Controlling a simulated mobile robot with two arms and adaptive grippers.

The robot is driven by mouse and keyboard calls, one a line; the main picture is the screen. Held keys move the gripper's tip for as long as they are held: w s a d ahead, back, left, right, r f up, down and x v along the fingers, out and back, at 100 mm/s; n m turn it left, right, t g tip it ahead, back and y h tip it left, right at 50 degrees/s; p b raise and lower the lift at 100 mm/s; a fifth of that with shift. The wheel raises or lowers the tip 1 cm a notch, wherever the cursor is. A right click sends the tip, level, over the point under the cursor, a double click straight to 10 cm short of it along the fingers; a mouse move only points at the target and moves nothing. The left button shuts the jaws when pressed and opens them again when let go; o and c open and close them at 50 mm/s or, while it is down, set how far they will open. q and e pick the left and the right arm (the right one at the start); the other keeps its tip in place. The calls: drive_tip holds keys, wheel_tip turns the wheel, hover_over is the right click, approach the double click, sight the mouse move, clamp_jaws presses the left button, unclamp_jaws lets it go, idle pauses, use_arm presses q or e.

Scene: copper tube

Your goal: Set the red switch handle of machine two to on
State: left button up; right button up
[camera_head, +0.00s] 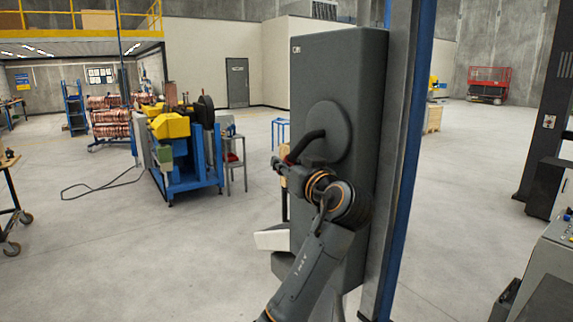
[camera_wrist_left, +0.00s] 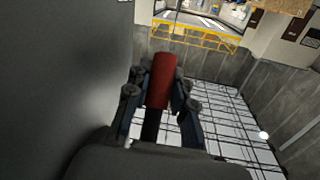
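The switch is a dark curved lever on a round disc (camera_head: 327,130) on the side of a tall grey cabinet (camera_head: 338,75). Its red handle (camera_head: 290,158) shows only as a small patch in the head view, at my left gripper (camera_head: 284,168). In the left wrist view the red handle (camera_wrist_left: 162,80) lies between the two fingers of my left gripper (camera_wrist_left: 160,95). The fingers are close against both sides of it and appear shut on it. The handle's far end stands out past the fingers. My right gripper is not in view.
A blue post (camera_head: 407,150) stands just right of the cabinet. A blue and yellow machine (camera_head: 180,140) stands at the back left, with copper coils (camera_head: 110,122) behind it. A wheeled table (camera_head: 10,200) is at the left edge. Open floor lies between.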

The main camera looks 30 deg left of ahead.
use_arm(q)
clamp_jaws()
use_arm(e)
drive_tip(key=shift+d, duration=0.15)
